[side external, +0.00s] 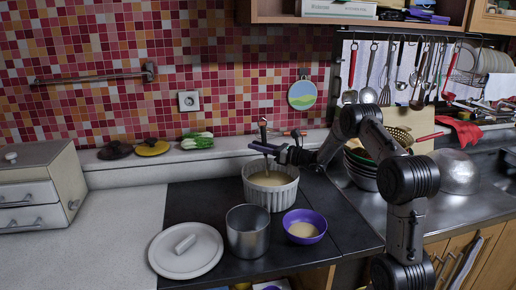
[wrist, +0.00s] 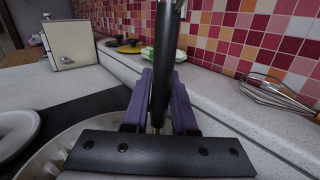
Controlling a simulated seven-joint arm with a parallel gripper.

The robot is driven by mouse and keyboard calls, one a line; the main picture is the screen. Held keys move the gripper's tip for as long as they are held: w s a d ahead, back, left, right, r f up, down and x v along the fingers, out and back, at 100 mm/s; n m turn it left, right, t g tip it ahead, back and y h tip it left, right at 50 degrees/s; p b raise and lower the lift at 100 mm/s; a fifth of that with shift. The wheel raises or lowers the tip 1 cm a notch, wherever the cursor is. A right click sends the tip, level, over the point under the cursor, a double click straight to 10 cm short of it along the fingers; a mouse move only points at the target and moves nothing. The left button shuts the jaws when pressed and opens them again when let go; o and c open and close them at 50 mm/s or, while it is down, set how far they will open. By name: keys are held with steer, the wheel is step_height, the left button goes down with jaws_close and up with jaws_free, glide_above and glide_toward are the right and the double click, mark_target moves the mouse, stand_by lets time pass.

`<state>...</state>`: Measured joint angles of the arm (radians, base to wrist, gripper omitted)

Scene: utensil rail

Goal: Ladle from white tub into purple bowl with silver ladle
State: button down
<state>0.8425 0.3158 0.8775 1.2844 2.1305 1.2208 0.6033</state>
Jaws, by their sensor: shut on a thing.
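The white tub (side external: 270,197) is a ribbed round pot holding a pale beige liquid. It stands on the dark hob panel, and part of its rim shows in the wrist view (wrist: 48,150). My gripper (side external: 272,149) is above the tub, shut on the dark handle of the silver ladle (wrist: 160,75). The ladle stands roughly upright and its shaft (side external: 266,164) reaches down into the tub. Its scoop is hidden, so I cannot tell how full it is. The purple bowl (side external: 318,237) sits in front and right of the tub, with some beige content in it.
A metal pot (side external: 247,233) stands in front of the tub, left of the purple bowl. A white lid (side external: 186,252) lies further left. Stacked bowls (side external: 361,171) stand right, near my arm. A whisk (wrist: 275,95) lies on the ledge behind.

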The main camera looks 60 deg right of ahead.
step_height(320, 180, up, 11)
steer(key=w, duration=0.1)
steer(key=shift+w+d+r, duration=0.15)
steer(key=shift+w+d, duration=0.05)
steer(key=shift+w, duration=0.1)
stand_by(0.9)
steer(key=shift+r, duration=2.5)
